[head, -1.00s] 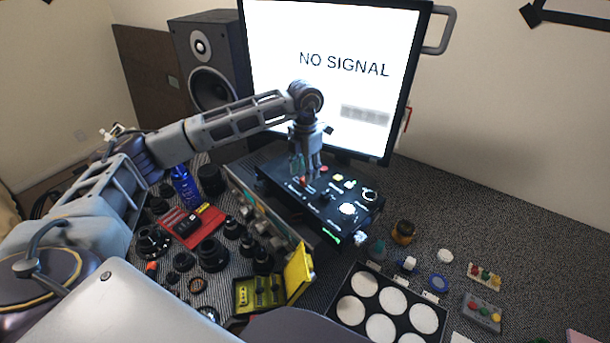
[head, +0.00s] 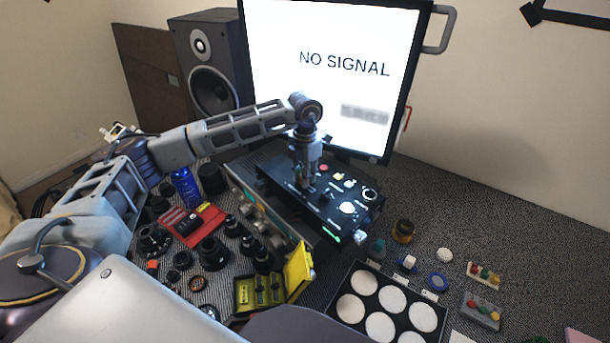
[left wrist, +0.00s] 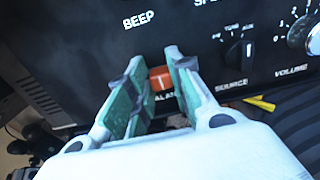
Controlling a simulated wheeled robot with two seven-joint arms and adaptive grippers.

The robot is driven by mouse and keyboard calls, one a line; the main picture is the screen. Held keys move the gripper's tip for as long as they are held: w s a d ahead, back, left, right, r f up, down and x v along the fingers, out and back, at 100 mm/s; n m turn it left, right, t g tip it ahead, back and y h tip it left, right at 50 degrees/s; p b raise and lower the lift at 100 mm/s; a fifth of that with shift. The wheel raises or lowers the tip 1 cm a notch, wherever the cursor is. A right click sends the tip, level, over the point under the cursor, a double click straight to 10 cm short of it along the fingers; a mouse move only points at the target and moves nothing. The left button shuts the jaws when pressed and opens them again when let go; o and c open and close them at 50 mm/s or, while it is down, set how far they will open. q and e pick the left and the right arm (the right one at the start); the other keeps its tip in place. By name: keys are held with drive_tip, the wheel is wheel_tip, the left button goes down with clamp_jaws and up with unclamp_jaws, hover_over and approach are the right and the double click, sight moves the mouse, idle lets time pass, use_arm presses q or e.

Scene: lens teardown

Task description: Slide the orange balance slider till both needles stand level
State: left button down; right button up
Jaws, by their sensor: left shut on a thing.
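The orange balance slider (left wrist: 161,79) sits on the black control panel (left wrist: 75,45), between my left fingertips in the left wrist view. The lettering below it is partly hidden by the fingers. My left gripper (left wrist: 158,82) is shut on the slider, with a green-padded finger on each side. In the head view my left gripper (head: 306,186) reaches down onto the panel (head: 325,207) and hides the slider. I cannot make out the two needles in either view. My right gripper is not in view.
The source knob (left wrist: 237,54) and volume knob (left wrist: 312,35) lie right of the slider. A monitor (head: 325,95) stands behind the panel. Lens parts and a red tray (head: 213,219) lie to the left. A case of white discs (head: 358,332) lies in front.

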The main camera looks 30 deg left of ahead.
use_arm(q)
drive_tip(key=shift+s+d+b, duration=0.15)
drive_tip(key=shift+d+b, duration=0.2)
drive_tip(key=shift+d, duration=0.25)
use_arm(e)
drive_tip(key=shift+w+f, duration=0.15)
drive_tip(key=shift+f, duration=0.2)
use_arm(q)
drive_tip(key=c, duration=1.5)
unclamp_jaws()
drive_tip(key=shift+o, duration=1.1)
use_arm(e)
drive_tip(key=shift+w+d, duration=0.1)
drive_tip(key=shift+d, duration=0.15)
